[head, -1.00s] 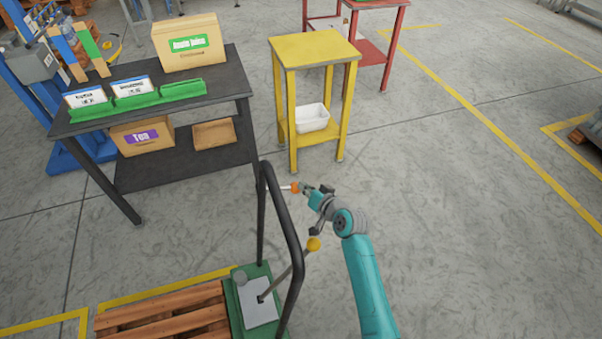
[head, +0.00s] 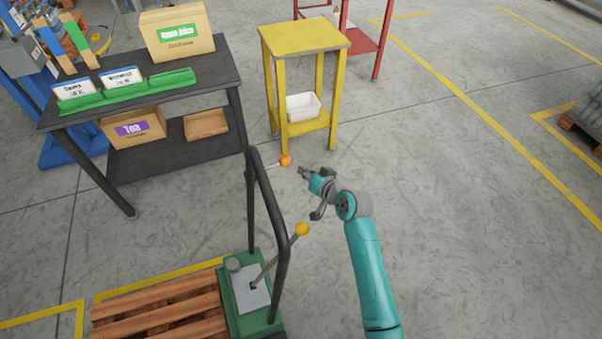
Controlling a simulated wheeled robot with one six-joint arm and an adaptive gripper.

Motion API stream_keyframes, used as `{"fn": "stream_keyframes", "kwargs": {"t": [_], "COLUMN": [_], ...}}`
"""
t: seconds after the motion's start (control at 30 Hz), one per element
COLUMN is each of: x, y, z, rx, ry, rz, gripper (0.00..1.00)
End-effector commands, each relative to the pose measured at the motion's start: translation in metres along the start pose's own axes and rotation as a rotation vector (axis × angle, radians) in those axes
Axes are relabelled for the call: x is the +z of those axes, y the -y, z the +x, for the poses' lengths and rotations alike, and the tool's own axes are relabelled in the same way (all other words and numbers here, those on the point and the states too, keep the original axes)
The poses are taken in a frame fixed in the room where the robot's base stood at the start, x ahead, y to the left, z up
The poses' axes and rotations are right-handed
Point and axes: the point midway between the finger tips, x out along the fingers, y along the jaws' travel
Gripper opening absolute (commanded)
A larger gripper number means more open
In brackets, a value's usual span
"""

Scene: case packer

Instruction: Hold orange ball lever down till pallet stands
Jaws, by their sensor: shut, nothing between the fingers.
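The orange ball (head: 285,160) is on the end of a short thin lever by the upper part of the black handle frame (head: 270,215). My gripper (head: 303,171) is shut and empty, just right of the orange ball, with a small gap seen between them. A yellow ball (head: 302,229) tops a longer lever that rises from the grey plate on the green base (head: 235,312), below my gripper. The wooden pallet (head: 160,310) lies low at the left of the green base, flat, cut off by the bottom edge.
A dark table (head: 200,95) with green card holders and boxes stands at the upper left. A yellow stand (head: 305,38) with a white bin (head: 303,107) is behind my gripper.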

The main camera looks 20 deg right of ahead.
Motion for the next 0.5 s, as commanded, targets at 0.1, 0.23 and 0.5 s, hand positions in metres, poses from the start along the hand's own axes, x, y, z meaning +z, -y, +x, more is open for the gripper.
{"fn": "stream_keyframes", "kwargs": {"t": [0.1,0.23,0.5], "x": [-0.001,-0.001,-0.002], "y": [-0.001,-0.002,-0.002], "z": [-0.021,-0.043,-0.075], "rx": [0.001,0.001,0.0], "ry": [-0.004,-0.005,-0.004], "rz": [0.001,0.0,0.001], "gripper": [0.0,0.0,0.0]}}
